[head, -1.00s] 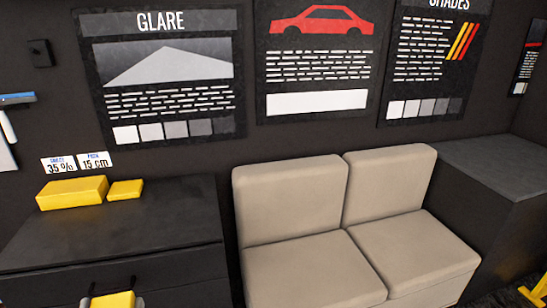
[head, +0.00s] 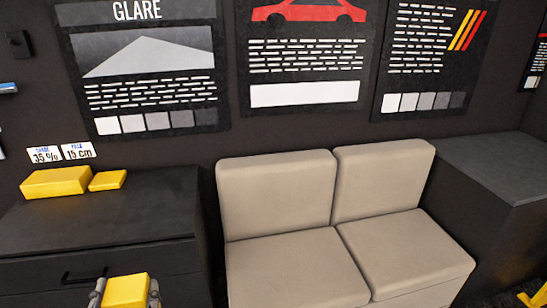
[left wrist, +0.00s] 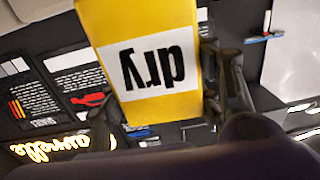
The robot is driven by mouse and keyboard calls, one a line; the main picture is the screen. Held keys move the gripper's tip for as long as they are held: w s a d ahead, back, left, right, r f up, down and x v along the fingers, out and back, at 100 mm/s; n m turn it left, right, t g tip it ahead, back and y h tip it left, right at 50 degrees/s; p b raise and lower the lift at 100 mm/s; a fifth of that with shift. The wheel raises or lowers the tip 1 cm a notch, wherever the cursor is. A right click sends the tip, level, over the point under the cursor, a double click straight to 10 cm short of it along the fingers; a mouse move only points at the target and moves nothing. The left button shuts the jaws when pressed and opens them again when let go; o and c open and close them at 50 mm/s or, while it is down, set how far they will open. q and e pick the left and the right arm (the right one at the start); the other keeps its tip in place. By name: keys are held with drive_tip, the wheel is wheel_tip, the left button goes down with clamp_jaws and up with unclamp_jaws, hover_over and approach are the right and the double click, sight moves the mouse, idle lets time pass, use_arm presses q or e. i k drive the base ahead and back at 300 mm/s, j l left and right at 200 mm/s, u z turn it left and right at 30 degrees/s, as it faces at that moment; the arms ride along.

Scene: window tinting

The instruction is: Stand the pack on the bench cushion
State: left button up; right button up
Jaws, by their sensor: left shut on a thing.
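The pack is a yellow block (head: 126,292) at the bottom left of the head view. My left gripper (head: 125,286) is shut on it, with a finger on each side. In the left wrist view the yellow pack (left wrist: 143,22) fills the upper middle and bears a white label reading "dry", upside down in the picture. The beige bench has two seat cushions (head: 405,252), (head: 295,272) and two backrests (head: 275,195). The seats are bare. The held pack is to the left of the bench, in front of the dark cabinet. My right gripper is not in view.
A dark cabinet (head: 100,222) stands left of the bench, with a large yellow block (head: 55,182) and a smaller one (head: 108,180) on top. A dark counter (head: 497,165) borders the bench on the right. Posters hang on the wall behind.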

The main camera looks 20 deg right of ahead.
sight(400, 262)
drive_tip(key=l, duration=2.6)
drive_tip(key=i+l, duration=0.15)
drive_tip(key=l, duration=2.4)
